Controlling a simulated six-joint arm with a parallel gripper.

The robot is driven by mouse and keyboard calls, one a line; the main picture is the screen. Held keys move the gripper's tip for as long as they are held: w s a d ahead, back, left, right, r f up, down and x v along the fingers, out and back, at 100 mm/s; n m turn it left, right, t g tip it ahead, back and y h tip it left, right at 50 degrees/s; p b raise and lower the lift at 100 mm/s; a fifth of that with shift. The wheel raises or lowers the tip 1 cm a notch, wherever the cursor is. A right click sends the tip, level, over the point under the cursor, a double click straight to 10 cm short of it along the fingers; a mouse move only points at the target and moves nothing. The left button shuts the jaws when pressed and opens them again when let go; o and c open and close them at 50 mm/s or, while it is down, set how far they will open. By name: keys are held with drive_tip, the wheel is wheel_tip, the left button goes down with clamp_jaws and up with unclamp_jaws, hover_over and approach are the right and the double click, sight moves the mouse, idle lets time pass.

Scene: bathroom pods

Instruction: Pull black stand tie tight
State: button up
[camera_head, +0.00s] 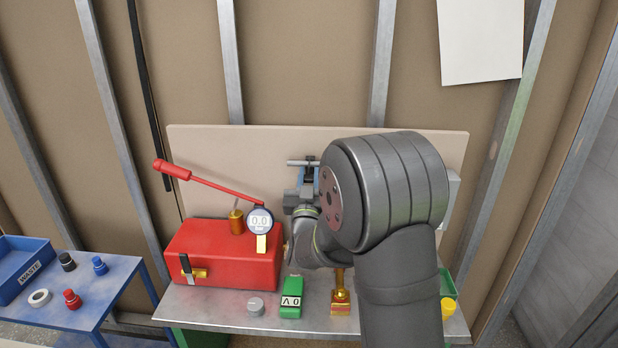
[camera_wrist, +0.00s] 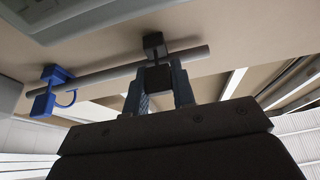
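The black stand tie (camera_wrist: 153,43) sits on a grey horizontal pipe (camera_wrist: 105,78) close to the backboard. In the wrist view its black block hangs below the pipe between the two blue-grey fingers of my gripper (camera_wrist: 160,85). No gap shows between the fingers and this block, so my gripper looks shut on it. In the head view my gripper (camera_head: 303,193) points at the backboard, just below the pipe (camera_head: 297,162). My arm hides the pipe's right part there. A blue tie (camera_wrist: 48,92) with a curved loop is on the pipe's left end in the wrist view.
A red pump box (camera_head: 215,250) with a long red lever (camera_head: 215,187) and a gauge (camera_head: 260,220) stands left of my arm. A green meter (camera_head: 291,298), a grey knob (camera_head: 256,306) and a brass piece (camera_head: 341,300) are on the bench. A blue side table (camera_head: 75,315) stands left.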

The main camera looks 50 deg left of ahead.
clamp_jaws()
drive_tip(key=shift+s+d, duration=1.5)
drive_tip(key=shift+d, duration=0.05)
drive_tip(key=o, duration=0.9)
unclamp_jaws()
drive_tip(key=shift+c, duration=0.2)
drive_tip(key=shift+s, duration=0.1)
drive_tip(key=v, duration=1.7)
drive_tip(key=shift+d+f, duration=0.15)
drive_tip(key=shift+f, duration=0.05)
drive_tip(key=x, duration=1.7)
drive_tip(key=shift+a+r, duration=0.2)
